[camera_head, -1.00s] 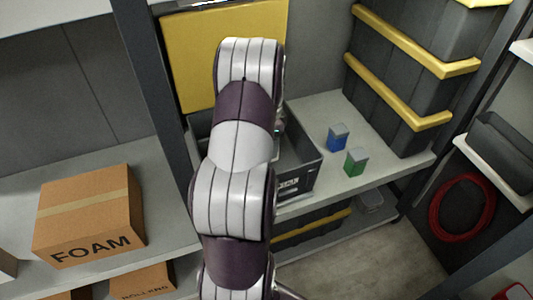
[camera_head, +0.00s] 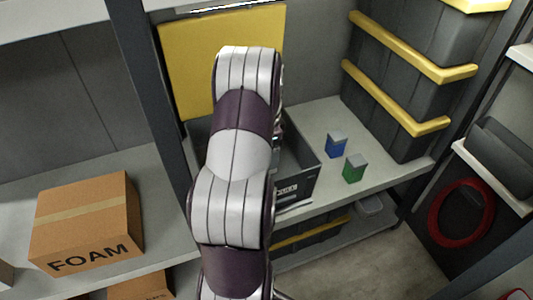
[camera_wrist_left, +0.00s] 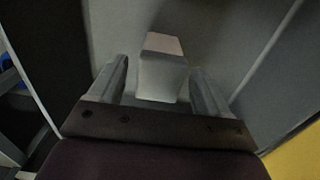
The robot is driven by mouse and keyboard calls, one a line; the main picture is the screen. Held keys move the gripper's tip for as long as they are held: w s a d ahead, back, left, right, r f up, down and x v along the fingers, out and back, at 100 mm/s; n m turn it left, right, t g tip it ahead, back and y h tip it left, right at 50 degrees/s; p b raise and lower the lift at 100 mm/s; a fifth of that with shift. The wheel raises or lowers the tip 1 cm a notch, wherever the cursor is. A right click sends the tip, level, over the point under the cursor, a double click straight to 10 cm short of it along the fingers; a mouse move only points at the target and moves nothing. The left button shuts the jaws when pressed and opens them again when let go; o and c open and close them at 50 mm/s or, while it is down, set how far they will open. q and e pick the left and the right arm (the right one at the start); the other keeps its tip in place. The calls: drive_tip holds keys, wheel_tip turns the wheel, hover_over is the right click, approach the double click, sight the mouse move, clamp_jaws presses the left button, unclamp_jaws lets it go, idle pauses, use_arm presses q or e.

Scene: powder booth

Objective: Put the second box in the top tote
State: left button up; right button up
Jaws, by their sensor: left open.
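A dark grey open tote (camera_head: 306,181) with a yellow lid (camera_head: 220,50) raised behind it stands on the shelf. My left arm reaches over the tote and hides much of its inside; the gripper itself is hidden in the head view. In the left wrist view my left gripper (camera_wrist_left: 163,82) is open. A pale box (camera_wrist_left: 162,78) stands between or just beyond its fingers, against grey surfaces, with no clear grip. A blue box (camera_head: 337,145) and a green box (camera_head: 355,168), both with grey tops, sit on the shelf right of the tote. My right gripper is out of view.
Stacked dark totes with yellow rims (camera_head: 400,85) stand at the right back. A FOAM carton (camera_head: 88,222) sits on the left shelf, beyond a dark upright post (camera_head: 150,100). A red hose coil (camera_head: 460,212) hangs at right. The shelf around the small boxes is clear.

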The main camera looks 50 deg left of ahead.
use_arm(q)
wheel_tip(320, 180, up, 10)
drive_tip(key=p, duration=0.3)
